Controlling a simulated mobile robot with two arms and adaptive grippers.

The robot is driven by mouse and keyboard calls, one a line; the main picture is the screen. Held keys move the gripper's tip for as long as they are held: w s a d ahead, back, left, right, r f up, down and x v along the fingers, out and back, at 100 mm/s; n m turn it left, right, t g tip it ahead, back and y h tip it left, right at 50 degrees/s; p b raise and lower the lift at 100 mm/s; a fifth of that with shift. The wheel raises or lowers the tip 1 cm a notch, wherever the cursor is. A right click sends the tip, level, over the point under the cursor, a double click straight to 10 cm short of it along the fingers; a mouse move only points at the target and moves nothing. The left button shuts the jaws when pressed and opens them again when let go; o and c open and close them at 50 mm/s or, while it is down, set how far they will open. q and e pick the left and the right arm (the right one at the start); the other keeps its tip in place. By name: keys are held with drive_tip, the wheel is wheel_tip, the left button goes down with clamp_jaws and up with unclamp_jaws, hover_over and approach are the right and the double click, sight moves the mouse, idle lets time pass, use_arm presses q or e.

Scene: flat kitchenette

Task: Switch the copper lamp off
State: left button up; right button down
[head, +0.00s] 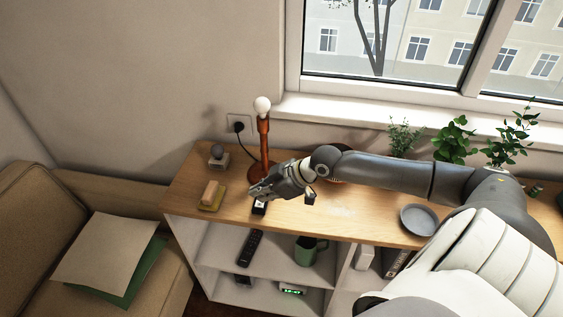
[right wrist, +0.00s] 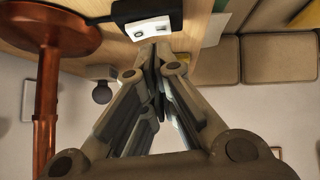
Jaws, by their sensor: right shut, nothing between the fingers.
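The copper lamp (head: 264,145) stands upright at the back left of the wooden sideboard top, with a bare round white bulb; I cannot tell whether it glows. Its copper stem (right wrist: 46,105) and round base show at the left of the right wrist view. A small black and white switch box (head: 259,208) lies on the sideboard in front of the lamp. In the right wrist view the switch box (right wrist: 148,22) is just beyond the fingertips. My right gripper (head: 256,193) is shut and empty, close by the box; I cannot tell whether it touches. My left gripper is out of view.
A sponge-like block (head: 210,196) and a small round-topped object (head: 218,157) stand left of the lamp. A grey bowl (head: 419,219) and several plants are to the right. A wall socket (head: 239,126) holds a black plug. A remote and green mug (head: 306,251) sit on the shelf below.

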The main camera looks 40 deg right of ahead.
wheel_tip(320, 180, up, 3)
drive_tip(key=shift+s+a+f+p, duration=0.1)
drive_tip(key=shift+s+p, duration=0.05)
drive_tip(key=shift+p, duration=0.95)
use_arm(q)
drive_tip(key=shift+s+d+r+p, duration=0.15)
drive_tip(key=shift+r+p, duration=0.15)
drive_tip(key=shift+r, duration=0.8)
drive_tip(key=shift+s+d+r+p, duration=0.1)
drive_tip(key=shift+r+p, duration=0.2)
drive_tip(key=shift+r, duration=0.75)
use_arm(e)
drive_tip(key=v, duration=0.9)
drive_tip(key=shift+s, duration=0.4)
drive_tip(key=shift+w+d, duration=0.1)
drive_tip(key=shift+d, duration=0.15)
